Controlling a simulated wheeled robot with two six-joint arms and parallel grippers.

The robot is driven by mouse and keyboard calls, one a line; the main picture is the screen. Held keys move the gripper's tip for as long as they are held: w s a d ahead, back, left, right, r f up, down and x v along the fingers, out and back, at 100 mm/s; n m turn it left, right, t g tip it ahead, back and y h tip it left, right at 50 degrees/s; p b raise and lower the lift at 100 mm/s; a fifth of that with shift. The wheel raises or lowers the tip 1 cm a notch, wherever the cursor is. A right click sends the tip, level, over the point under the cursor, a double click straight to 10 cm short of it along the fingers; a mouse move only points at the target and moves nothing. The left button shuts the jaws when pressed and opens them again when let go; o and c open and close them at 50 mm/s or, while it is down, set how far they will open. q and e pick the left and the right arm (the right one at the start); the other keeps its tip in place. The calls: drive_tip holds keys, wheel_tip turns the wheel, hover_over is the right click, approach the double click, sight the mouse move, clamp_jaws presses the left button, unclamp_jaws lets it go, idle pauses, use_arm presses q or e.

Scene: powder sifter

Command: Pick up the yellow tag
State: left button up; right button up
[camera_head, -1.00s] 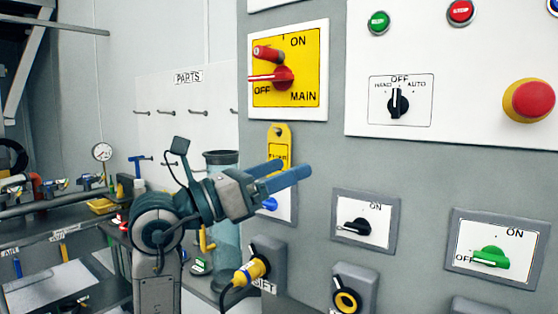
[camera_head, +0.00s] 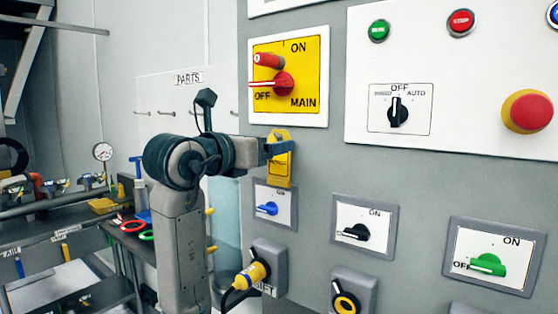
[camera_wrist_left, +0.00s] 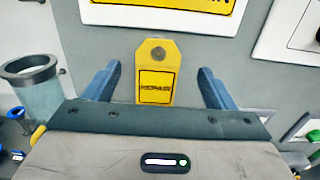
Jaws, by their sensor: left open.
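The yellow tag (camera_head: 281,168) hangs on the grey panel just below the yellow MAIN switch plate. My left gripper (camera_head: 277,149) is at the tag's upper part in the head view, pointing at the panel. In the left wrist view the tag (camera_wrist_left: 154,60), with a hole at its top and a black-framed label, shows between the two blue fingers of my left gripper (camera_wrist_left: 158,70). The fingers are open, with a gap to the tag on each side. How deep they reach around it is hard to tell. My right gripper is not in view.
The MAIN switch (camera_head: 284,83) is just above the tag and a blue switch (camera_head: 267,208) just below. A yellow plug (camera_head: 250,275) sits lower down. A clear cylinder (camera_wrist_left: 38,90) stands left of the gripper in the wrist view. Bare panel lies right of the tag.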

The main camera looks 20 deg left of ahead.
use_arm(q)
drive_tip(key=x, duration=0.2)
drive_tip(key=p+x, duration=0.1)
drive_tip(key=x, duration=0.1)
drive_tip(key=shift+w+f, duration=0.1)
drive_tip(key=shift+f, duration=0.2)
drive_tip(key=shift+a, duration=0.1)
drive_tip(key=c, duration=1.1)
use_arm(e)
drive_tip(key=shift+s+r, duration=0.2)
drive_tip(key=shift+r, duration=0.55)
use_arm(q)
drive_tip(key=shift+o, duration=0.2)
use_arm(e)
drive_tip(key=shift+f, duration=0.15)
